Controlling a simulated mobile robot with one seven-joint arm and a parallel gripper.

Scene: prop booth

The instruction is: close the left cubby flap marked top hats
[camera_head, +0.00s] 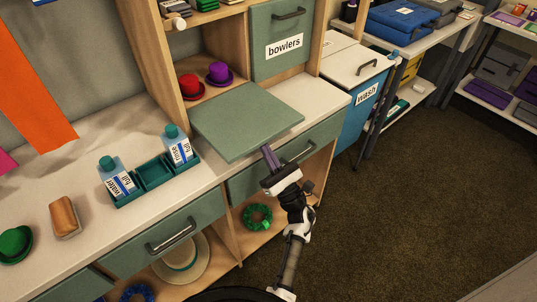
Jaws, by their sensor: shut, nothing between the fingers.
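The left cubby flap (247,120) is a grey-green panel. It stands open, lowered and sticking out over the white counter from the foot of the left cubby. No top hats marking shows on its visible face. Inside the open cubby stand a red hat (190,87) and a purple hat (219,73). My gripper (267,152) is shut and empty, its fingers pointing up just in front of the flap's front edge. I cannot tell whether the fingertips touch the flap.
The flap marked bowlers (284,45) is shut to the right. A green caddy (155,172) with two bottles stands left of the open flap. A brush (65,217) and a green hat (15,244) lie further left. A blue wash bin (350,110) stands right.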

